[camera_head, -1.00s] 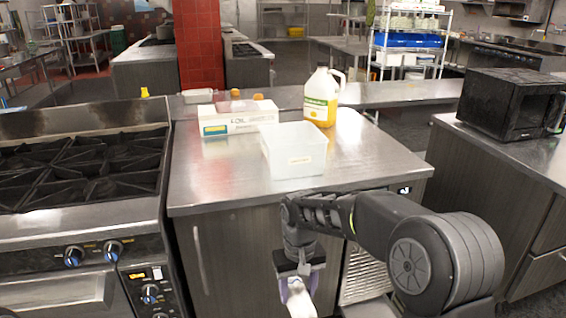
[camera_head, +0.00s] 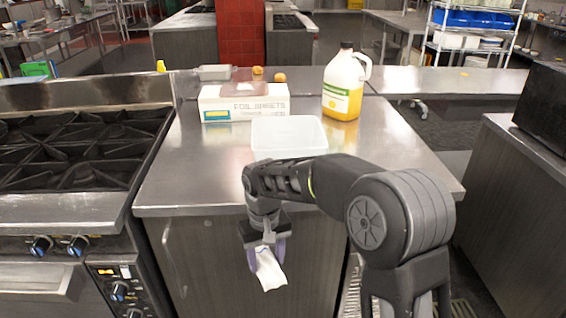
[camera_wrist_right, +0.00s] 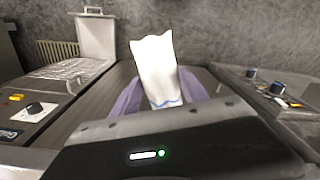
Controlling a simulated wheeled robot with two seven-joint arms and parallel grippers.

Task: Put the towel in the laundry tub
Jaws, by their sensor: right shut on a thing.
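A white towel (camera_head: 269,270) hangs from my right gripper (camera_head: 266,256) in the head view, in front of the steel counter's cabinet and below the counter top. The gripper's purple fingers are shut on it. In the right wrist view the towel (camera_wrist_right: 157,68) stands out between the purple fingers and shows a blue stripe near them. A translucent white tub (camera_head: 289,135) sits on the counter, behind my right forearm, which hides its lower front. I cannot tell whether it is the laundry tub. My left gripper is not in view.
The steel counter (camera_head: 190,165) holds a foil sheets box (camera_head: 243,102) and a jug of yellow liquid (camera_head: 343,85) behind the tub. A stove (camera_head: 75,150) adjoins on the left. A dark cabinet (camera_head: 500,220) stands at the right, across a gap.

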